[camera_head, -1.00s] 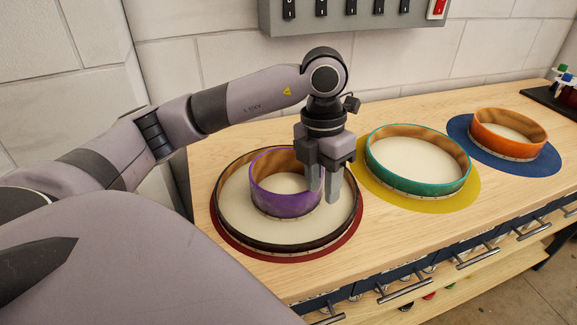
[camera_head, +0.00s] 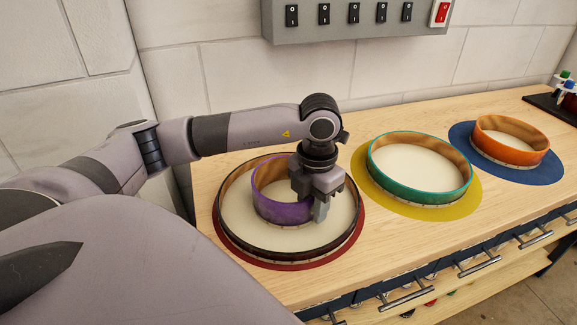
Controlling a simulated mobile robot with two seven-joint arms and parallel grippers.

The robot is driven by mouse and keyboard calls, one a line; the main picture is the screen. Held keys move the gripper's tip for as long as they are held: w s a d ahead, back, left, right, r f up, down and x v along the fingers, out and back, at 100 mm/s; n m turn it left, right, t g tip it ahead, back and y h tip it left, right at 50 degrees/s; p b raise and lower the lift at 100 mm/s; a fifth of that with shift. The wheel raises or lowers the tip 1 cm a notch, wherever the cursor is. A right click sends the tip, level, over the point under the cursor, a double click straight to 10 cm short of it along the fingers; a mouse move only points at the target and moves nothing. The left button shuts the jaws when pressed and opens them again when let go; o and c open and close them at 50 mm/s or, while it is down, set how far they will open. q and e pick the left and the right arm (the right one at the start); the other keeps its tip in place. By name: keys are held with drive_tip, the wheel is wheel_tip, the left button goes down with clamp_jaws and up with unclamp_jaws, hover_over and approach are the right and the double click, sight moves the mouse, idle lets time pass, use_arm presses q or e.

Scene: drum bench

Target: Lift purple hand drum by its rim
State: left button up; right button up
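The purple hand drum (camera_head: 278,209) sits inside the large dark-rimmed drum (camera_head: 238,247), resting on its pale skin. My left gripper (camera_head: 318,208) is at the right side of the purple drum, pointing down, with its fingers low beside the rim. One finger shows outside the purple wall; the other is hidden behind the gripper body or the wall. I cannot tell whether the fingers are closed on the rim. My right gripper is not in view.
The large drum stands on a dark red mat (camera_head: 287,266). To the right are a green drum (camera_head: 419,191) on a yellow mat (camera_head: 384,197) and an orange drum (camera_head: 512,150) on a blue mat (camera_head: 545,170). A switch box (camera_head: 352,18) hangs on the wall behind.

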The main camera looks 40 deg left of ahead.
use_arm(q)
clamp_jaws()
drive_tip(key=shift+r, duration=0.2)
